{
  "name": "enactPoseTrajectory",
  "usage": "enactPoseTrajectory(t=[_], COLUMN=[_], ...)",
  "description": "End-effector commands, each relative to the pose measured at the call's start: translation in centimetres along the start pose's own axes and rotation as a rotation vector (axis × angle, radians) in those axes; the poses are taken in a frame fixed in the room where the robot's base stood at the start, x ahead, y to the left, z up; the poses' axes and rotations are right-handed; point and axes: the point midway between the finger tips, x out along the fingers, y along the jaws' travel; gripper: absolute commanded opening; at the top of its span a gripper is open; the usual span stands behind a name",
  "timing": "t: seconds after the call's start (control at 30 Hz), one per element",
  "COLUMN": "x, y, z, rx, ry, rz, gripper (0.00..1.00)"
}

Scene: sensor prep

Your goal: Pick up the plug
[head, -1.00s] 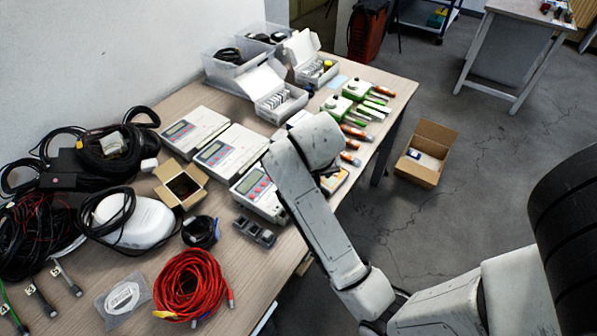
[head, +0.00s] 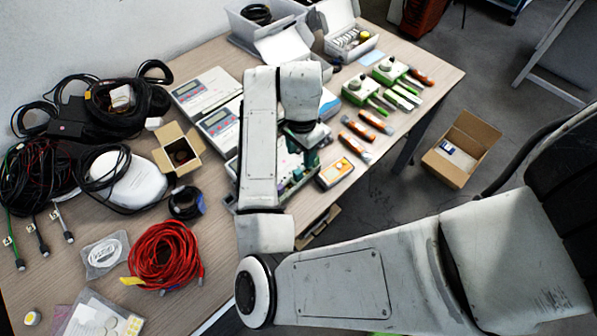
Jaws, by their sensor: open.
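No single plug stands out, and I cannot tell which thing is the task's plug. Several cable ends with grey plugs (head: 64,228) and small white tags lie at the left of the table (head: 215,265). My gripper (head: 307,150) points down over the middle of the table, below my white arm links. It is open, but its fingertips are small and partly hidden. It is over a grey tray of small parts (head: 292,192) and well to the right of the tagged cable ends. My arm covers part of that tray and the nearest meter.
A red cable coil (head: 165,256), an open cardboard box (head: 178,150) and black cables (head: 110,100) crowd the left. White meters (head: 200,92) stand behind. Orange-handled tools (head: 358,135) and green devices (head: 390,70) lie to the right. A cardboard box (head: 462,148) sits on the floor.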

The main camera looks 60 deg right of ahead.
Motion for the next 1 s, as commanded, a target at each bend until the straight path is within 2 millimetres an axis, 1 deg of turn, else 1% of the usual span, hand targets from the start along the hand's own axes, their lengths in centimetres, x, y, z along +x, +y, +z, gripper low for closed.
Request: enactPoseTrajectory(t=[0.1,0.37,0.6,0.7,0.97,1.0], x=[1.6,3.4,6.7,7.6,7.8,7.8], y=[0.0,-0.2,-0.7,-0.7,-0.7,-0.7], z=[0.0,0.1,0.4,0.4,0.4,0.4], rx=[-0.003,-0.003,-0.004,-0.003,-0.002,-0.002], ry=[0.000,0.001,0.002,0.001,0.001,0.001], rz=[0.002,0.001,0.001,0.000,-0.002,-0.002], gripper=[0.49,0.49,0.49,0.49,0.49,0.46])
